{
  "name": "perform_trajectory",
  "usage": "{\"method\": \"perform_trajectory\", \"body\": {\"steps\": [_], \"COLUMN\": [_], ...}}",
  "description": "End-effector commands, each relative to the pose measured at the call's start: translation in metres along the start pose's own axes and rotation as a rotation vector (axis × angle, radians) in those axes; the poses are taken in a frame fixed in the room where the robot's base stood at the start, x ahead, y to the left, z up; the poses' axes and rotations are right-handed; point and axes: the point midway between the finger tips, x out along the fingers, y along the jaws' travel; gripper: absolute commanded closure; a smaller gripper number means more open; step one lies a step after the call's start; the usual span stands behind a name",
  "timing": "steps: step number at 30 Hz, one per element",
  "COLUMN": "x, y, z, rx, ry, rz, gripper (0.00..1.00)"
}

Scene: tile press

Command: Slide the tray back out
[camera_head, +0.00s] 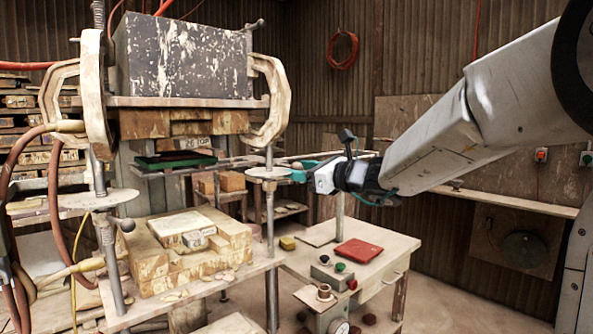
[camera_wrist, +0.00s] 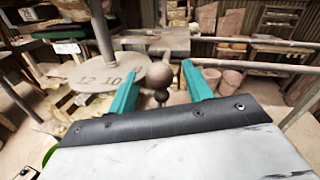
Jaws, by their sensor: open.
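The dark green tray (camera_head: 175,160) sits level under the press head, on the rails between the press columns. A dark green edge, likely the same tray, shows at the upper left of the wrist view (camera_wrist: 62,34). My gripper (camera_head: 300,170) is to the right of the tray, beside the right column's round plate (camera_head: 268,172). In the wrist view its teal fingers (camera_wrist: 160,74) are spread apart with nothing held. A brown ball knob (camera_wrist: 159,77) appears between them; I cannot tell what it is fixed to or how far away it is.
The press's dark block (camera_head: 183,55) stands above the tray, with pale curved arms at both sides. The numbered plate (camera_wrist: 100,84) is close to the left finger. A side table with a red tile (camera_head: 363,253) and buttons stands below my arm.

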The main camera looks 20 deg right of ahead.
Motion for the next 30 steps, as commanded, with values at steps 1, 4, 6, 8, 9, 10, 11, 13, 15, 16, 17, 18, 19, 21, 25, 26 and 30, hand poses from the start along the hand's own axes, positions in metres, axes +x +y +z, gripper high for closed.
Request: {"method": "perform_trajectory", "body": {"steps": [1,4,6,8,9,10,11,13,15,16,17,18,19,21,25,26,30], "x": [0.006,0.013,0.015,0.015,0.015,0.015,0.015,0.015,0.015,0.015,0.015,0.015,0.015,0.015,0.014,0.013,0.01], "y": [0.0,0.0,0.0,0.0,0.0,0.0,0.0,0.0,0.0,0.0,0.0,0.0,0.0,0.0,-0.003,-0.005,-0.021], "z": [-0.001,0.0,0.0,0.0,0.0,0.0,0.0,0.0,0.0,0.0,0.0,0.0,0.0,0.0,-0.001,-0.002,-0.005], "rx": [0.001,-0.001,-0.001,-0.001,-0.001,-0.001,-0.001,-0.001,-0.001,-0.001,-0.002,-0.002,-0.001,-0.002,-0.001,-0.001,-0.001], "ry": [0.001,0.0,0.0,0.0,0.0,0.0,0.0,0.0,0.001,0.001,0.001,0.001,0.001,0.001,0.001,0.001,0.002], "rz": [0.001,0.0,0.0,0.0,0.0,0.0,0.0,0.0,0.0,0.0,0.0,0.0,0.0,0.0,-0.001,-0.001,-0.003], "gripper": [0.5,0.5,0.5,0.5,0.5,0.5,0.5,0.5,0.7,0.78,0.86,0.97,1.0,1.0,1.0,1.0,1.0]}}
